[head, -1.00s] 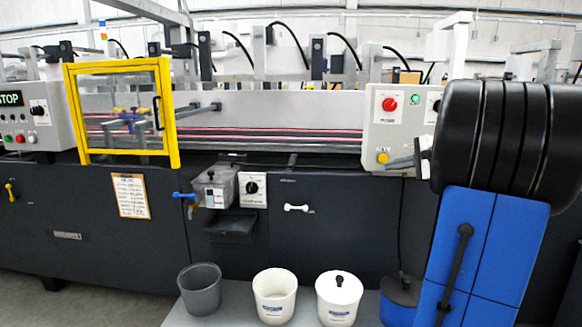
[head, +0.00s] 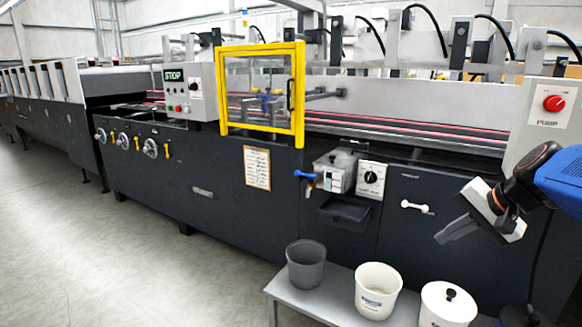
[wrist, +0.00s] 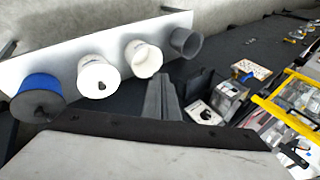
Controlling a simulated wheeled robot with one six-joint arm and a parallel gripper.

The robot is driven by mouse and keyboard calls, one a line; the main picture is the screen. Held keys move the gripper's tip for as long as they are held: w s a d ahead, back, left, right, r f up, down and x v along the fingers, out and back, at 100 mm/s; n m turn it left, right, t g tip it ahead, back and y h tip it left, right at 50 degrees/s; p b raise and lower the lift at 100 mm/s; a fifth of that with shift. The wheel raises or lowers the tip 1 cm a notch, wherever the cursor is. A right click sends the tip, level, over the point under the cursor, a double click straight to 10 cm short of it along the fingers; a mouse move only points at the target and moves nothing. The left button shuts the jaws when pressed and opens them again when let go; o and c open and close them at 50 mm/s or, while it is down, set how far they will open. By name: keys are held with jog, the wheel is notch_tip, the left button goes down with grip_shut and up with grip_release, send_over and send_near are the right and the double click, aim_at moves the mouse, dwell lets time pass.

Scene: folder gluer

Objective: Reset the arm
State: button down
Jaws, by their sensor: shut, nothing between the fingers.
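My gripper (head: 456,229) is at the right of the head view, in front of the machine's dark lower panels, at the end of my blue arm. Its fingers are shut with nothing between them and point to the lower left. In the wrist view the shut fingers (wrist: 163,98) show near the middle. The gripper stands clear of the white handle (head: 417,206) and above the bench with the pots.
A low grey bench (head: 276,297) holds a grey bucket (head: 306,266), an open white pot (head: 378,292) and a lidded white pot (head: 447,304). A blue container (wrist: 38,91) shows in the wrist view. The yellow-framed guard (head: 261,135) is closed. Floor at left is free.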

jog(key=s+a+f+n+h, duration=0.1)
jog(key=s+a+f+n, duration=0.3)
jog(key=s, duration=0.5)
jog(key=s+a+f+n+g+h, duration=0.1)
jog(key=s+a+f+n, duration=0.3)
jog(key=s, duration=0.4)
jog(key=shift+s+f+n+g+h, duration=0.35)
jog(key=shift+f+n+h, duration=0.35)
jog(key=shift+f, duration=0.5)
dwell(0.5)
